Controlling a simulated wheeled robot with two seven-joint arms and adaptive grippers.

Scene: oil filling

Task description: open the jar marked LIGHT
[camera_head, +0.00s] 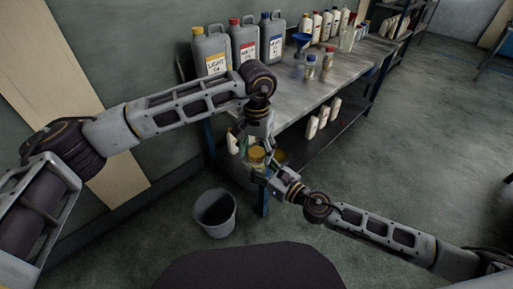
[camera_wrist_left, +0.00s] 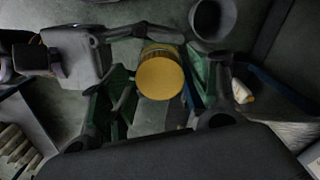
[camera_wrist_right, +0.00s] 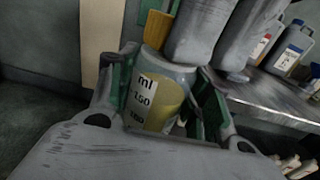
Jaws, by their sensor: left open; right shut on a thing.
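A clear jar (camera_wrist_right: 170,92) with yellowish liquid and a yellow lid (camera_wrist_left: 160,78) is held upright off the table in front of the workbench. Its side towards the right wrist view shows a millilitre scale; no LIGHT marking is readable on it. My right gripper (camera_wrist_right: 164,95) is shut on the jar body from the side. My left gripper (camera_wrist_left: 158,85) points down over the lid and is open, its fingers on either side of it. In the head view the lid (camera_head: 257,154) shows between both grippers; the jar body is mostly hidden there.
The metal workbench (camera_head: 345,75) holds a grey canister labelled LIGHT (camera_head: 212,52) with a yellow cap, and red- and blue-capped canisters. Two small jars (camera_head: 310,67) (camera_head: 327,60), a blue funnel (camera_head: 302,38) and several bottles stand further along. A grey bucket (camera_head: 215,212) stands on the floor.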

